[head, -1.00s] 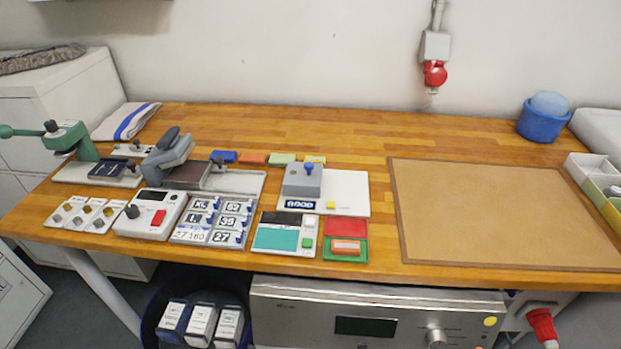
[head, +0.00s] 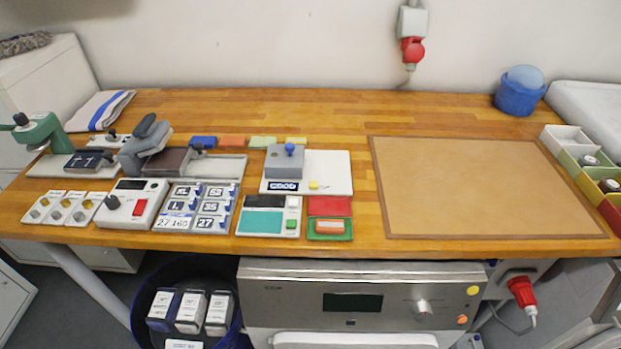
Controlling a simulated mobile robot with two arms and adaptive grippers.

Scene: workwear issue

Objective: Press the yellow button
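Two yellow, button-like parts show in the head view. One is a small yellow block (head: 314,185) on the white plate (head: 335,168), beside the grey device with a blue knob (head: 285,162). The other is a round yellow button (head: 472,290) on the front of the steel machine (head: 285,298) under the table, above a round orange button (head: 462,319). Nothing covers either one. Neither of my grippers is in view.
The wooden table (head: 330,103) carries a grey control box with a red button (head: 139,207), size-label tiles (head: 181,205), a teal-screen device (head: 262,222) and red and green pads (head: 329,206). A brown mat (head: 480,190) lies bare. A blue bin (head: 140,300) stands below.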

